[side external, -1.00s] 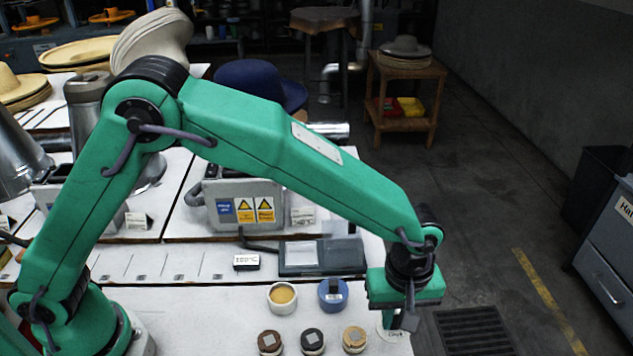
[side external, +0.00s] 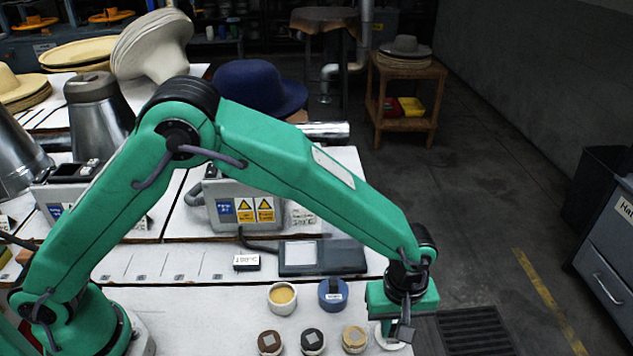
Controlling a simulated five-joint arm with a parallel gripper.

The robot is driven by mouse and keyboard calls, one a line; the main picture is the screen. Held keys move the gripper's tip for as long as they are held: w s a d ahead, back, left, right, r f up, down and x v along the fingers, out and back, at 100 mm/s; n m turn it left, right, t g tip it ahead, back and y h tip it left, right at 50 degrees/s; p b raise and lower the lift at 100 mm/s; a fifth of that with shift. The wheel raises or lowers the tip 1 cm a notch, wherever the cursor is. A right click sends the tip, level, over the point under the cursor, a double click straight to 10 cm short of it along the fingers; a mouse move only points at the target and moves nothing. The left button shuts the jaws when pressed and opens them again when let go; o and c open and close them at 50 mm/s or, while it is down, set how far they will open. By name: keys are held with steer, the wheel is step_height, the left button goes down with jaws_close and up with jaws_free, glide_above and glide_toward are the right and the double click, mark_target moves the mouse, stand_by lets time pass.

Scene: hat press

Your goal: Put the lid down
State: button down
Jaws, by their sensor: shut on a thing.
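My gripper (side external: 396,332) is low over the right front end of the white bench, pointing down. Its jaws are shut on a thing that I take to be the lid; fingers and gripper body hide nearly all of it. A pale round shape (side external: 394,343) shows just below the fingers near the bench edge. I cannot tell whether it is the held lid or a rest on the bench, nor whether the two touch. An open white jar (side external: 282,298) with yellow contents stands left of my gripper.
A blue tin (side external: 333,294) stands beside the open jar. Brown (side external: 269,342), black (side external: 312,341) and tan (side external: 354,339) topped jars stand in front. A dark tray (side external: 340,257) and a small label block (side external: 246,262) lie behind. The bench's right edge is close to my gripper.

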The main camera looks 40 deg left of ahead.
mark_target(393, 327)
steer(key=shift+f, duration=0.1)
steer(key=c, duration=1.4)
jaws_free()
step_height(393, 327, up, 12)
steer(key=shift+r, duration=0.15)
